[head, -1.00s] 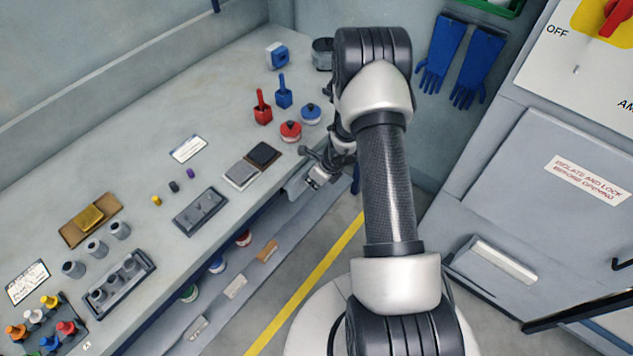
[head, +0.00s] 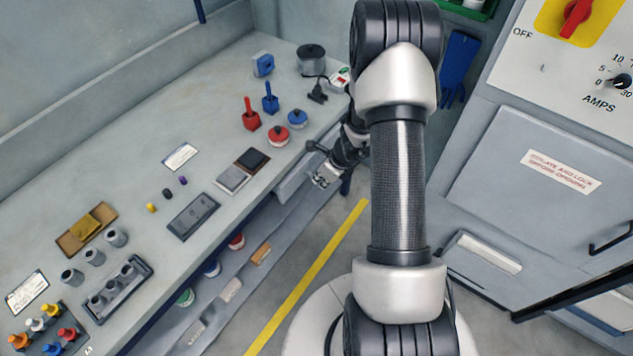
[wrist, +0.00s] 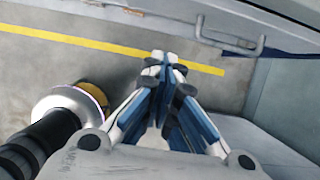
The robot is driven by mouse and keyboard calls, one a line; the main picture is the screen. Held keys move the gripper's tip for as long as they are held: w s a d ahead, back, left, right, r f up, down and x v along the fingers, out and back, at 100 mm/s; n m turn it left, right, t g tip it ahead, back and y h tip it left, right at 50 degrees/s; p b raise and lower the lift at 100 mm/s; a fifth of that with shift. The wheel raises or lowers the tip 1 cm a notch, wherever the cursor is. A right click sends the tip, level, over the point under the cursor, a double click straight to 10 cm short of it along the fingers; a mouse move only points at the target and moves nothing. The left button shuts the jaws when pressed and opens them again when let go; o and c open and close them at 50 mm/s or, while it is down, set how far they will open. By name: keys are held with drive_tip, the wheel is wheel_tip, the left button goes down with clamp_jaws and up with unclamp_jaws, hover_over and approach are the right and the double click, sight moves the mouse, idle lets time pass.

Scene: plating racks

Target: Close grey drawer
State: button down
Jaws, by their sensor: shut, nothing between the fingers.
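The grey drawer (head: 293,186) is under the front edge of the bench in the head view and stands out from it, partly open. My gripper (head: 325,180) is just outside the drawer front, partly hiding it. In the wrist view my gripper (wrist: 165,60) is shut, its fingertips together and empty above the floor. A grey panel with a bar handle (wrist: 232,45), which looks like the drawer front, lies to the right of the fingertips. The fingers look apart from the handle. How far the drawer stands out is hard to judge.
The grey bench (head: 130,175) holds small tools, pots and racks. A lower shelf (head: 215,300) below it carries coloured pots. A grey cabinet (head: 500,220) stands to the right. Open floor with a yellow line (head: 310,275) lies between them.

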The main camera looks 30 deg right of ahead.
sight(293, 182)
drive_tip(key=s+f+t+y+b, duration=0.2)
drive_tip(key=s+f+t, duration=0.2)
drive_tip(key=s+t, duration=0.1)
drive_tip(key=b+x, duration=0.1)
drive_tip(key=x, duration=0.3)
drive_tip(key=w+r+b+x, duration=0.1)
drive_tip(key=x, duration=0.3)
drive_tip(key=w+r+b+x, duration=0.1)
drive_tip(key=x, duration=0.3)
drive_tip(key=shift+w+a, duration=0.15)
drive_tip(key=shift+w, duration=0.05)
drive_tip(key=shift+w, duration=0.1)
drive_tip(key=w+b, duration=0.1)
drive_tip(key=w+a+b, duration=0.1)
drive_tip(key=w, duration=0.1)
drive_tip(key=w+a+b, duration=0.1)
drive_tip(key=shift+w+f, duration=0.15)
drive_tip(key=shift+w, duration=0.2)
